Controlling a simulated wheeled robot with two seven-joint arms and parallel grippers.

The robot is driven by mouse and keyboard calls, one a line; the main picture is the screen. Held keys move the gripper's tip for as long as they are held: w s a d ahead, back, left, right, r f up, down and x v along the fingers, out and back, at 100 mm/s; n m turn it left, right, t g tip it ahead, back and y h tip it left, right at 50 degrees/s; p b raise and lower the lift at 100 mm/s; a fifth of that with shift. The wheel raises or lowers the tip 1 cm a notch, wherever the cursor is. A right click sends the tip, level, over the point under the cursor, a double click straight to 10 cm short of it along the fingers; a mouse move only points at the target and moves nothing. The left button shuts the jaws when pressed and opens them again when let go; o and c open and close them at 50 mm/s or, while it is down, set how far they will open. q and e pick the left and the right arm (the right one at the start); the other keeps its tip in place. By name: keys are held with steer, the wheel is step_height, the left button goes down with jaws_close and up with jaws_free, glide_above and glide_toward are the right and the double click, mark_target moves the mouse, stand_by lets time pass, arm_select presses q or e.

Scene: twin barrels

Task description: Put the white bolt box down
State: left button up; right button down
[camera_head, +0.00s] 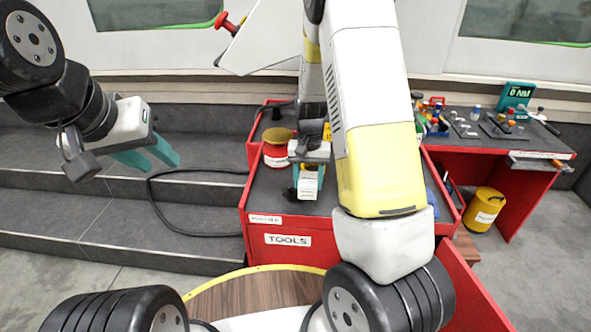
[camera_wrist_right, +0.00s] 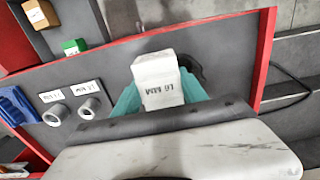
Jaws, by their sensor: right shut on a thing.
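The white bolt box (camera_head: 307,188) is between the teal fingers of my right gripper (camera_head: 309,172), over the dark top of the red tool cart (camera_head: 267,200). The right wrist view shows the box (camera_wrist_right: 158,72) close up, with dark printed lettering upside down, and the gripper (camera_wrist_right: 160,100) shut on it. I cannot tell whether the box touches the cart top. My left gripper (camera_head: 148,157) is at the left, above the grey steps, with its teal fingers apart and empty.
A red spool-like item (camera_head: 278,150) stands left of the right gripper on the cart. The right wrist view shows two grey rings (camera_wrist_right: 72,110), a green box (camera_wrist_right: 74,46), a tan box (camera_wrist_right: 40,13) and a blue item (camera_wrist_right: 18,105). A red workbench (camera_head: 545,165) and yellow can (camera_head: 484,209) are at right.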

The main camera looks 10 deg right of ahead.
mark_target(304, 173)
steer(key=shift+w+a+f, duration=0.1)
steer(key=shift+w+a, duration=0.05)
steer(key=shift+w, duration=0.65)
steer(key=shift+w+a+f, duration=0.1)
steer(key=shift+w+a, duration=0.05)
steer(key=shift+w, duration=0.6)
steer(key=shift+f, duration=1.7)
steer(key=shift+f, duration=0.1)
steer(key=c, duration=0.6)
jaws_free()
